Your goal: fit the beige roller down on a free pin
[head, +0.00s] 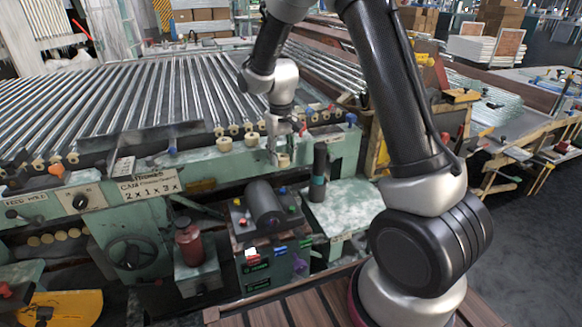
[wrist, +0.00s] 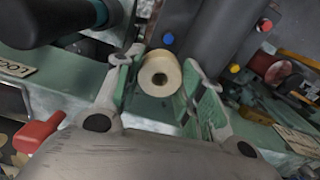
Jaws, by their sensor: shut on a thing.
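My gripper (head: 281,146) hangs in front of the green machine's front rail in the head view. A beige roller (head: 284,160) shows at its fingertips. In the wrist view my gripper (wrist: 160,88) is shut on the beige roller (wrist: 160,74), with a green-padded finger on each side. The roller's round end with its centre hole faces the wrist camera. Other beige rollers (head: 224,144) sit along the rail to the left and right of my gripper. No bare pin can be clearly made out.
A dark cylinder (head: 264,202) lies on a block below my gripper, and a dark upright bottle (head: 319,172) stands just right of it. A red bottle (head: 189,243) stands lower left. The roller bed (head: 120,95) stretches behind the rail. A red lever (wrist: 38,131) shows in the wrist view.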

